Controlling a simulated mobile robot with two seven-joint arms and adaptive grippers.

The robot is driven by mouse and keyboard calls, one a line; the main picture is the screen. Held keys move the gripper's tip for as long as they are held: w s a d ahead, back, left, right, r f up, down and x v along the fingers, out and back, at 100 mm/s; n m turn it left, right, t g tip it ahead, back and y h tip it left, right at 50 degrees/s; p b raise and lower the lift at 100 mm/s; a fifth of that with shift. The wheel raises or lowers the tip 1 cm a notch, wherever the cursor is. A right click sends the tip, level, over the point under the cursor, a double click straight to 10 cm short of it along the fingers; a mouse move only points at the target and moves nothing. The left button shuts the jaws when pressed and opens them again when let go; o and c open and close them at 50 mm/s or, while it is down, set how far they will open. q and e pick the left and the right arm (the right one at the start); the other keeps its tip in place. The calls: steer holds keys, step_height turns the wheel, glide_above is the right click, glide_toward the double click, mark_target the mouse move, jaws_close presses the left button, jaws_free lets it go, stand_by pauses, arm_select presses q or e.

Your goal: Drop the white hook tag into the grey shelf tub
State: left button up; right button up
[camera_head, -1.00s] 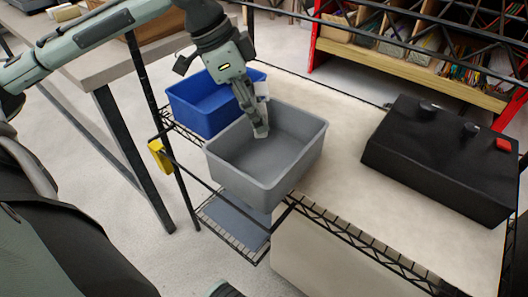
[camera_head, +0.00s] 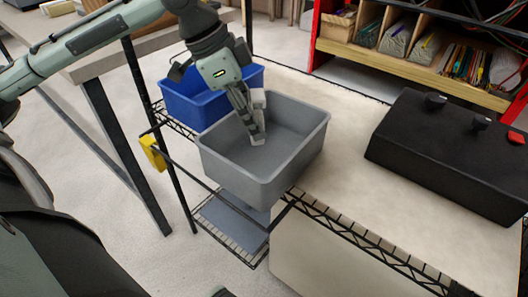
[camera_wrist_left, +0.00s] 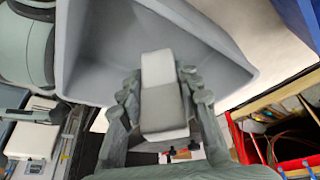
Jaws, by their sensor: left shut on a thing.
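The grey shelf tub (camera_head: 290,172) stands on the wire shelf unit in the middle of the head view. My left gripper (camera_head: 257,138) reaches down from the upper left, with its fingertips over and within the tub's opening. It is shut on the white hook tag (camera_head: 259,98), a small pale piece partly hidden by the fingers. In the left wrist view the white and grey tag (camera_wrist_left: 163,95) sits between the two fingers, with the tub's grey inside (camera_wrist_left: 100,50) beyond it. No other thing shows inside the tub. My right gripper is not in view.
A blue tub (camera_head: 196,100) stands just behind and left of the grey tub. A black box (camera_head: 440,150) with knobs and a red button lies on the pale surface (camera_head: 345,190) at right. A yellow piece (camera_head: 151,153) hangs on the shelf post.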

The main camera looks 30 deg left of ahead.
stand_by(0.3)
arm_select(q)
steer(key=o, duration=1.1)
steer(key=shift+o, duration=0.2)
steer(key=v, duration=1.2)
steer(key=shift+s+f, duration=0.1)
